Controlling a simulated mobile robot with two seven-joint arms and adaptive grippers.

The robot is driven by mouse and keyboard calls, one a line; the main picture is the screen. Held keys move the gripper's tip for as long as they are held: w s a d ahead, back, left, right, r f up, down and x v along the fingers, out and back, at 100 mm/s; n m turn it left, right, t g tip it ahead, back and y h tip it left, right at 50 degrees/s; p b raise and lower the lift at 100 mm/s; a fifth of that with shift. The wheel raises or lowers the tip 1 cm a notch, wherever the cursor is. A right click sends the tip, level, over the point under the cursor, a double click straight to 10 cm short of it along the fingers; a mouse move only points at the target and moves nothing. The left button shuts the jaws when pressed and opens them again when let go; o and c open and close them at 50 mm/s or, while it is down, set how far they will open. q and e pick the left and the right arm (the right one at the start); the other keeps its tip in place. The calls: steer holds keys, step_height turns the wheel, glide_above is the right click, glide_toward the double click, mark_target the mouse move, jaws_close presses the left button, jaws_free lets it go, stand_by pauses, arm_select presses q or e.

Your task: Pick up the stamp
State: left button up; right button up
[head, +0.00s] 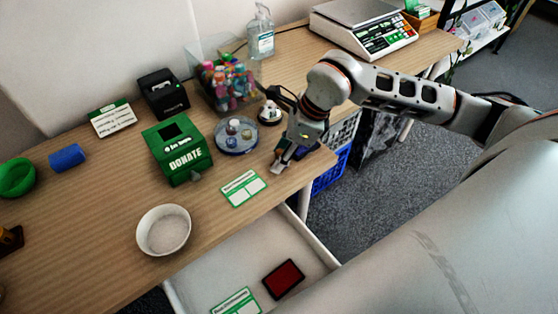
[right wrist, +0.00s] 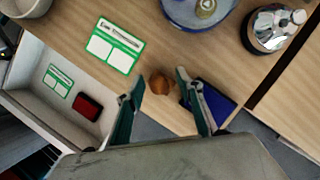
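The stamp, with a round brown wooden top (right wrist: 161,84), stands on the table near its front edge. In the right wrist view it lies between the fingertips of my right gripper (right wrist: 160,88), with gaps on both sides. The gripper is open and points down over it. In the head view the right gripper (head: 283,158) is at the table's right front corner and largely hides the stamp. My left gripper is in neither view.
A blue pad (right wrist: 216,103) lies right beside one finger. A green-white card (head: 243,188), round blue tray (head: 236,147) and silver bell (right wrist: 274,30) are close by. The open drawer (head: 222,268) holds a red pad (head: 283,279). A white bowl (head: 163,230) stands left.

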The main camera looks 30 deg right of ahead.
steer(key=shift+f, duration=0.2)
jaws_close()
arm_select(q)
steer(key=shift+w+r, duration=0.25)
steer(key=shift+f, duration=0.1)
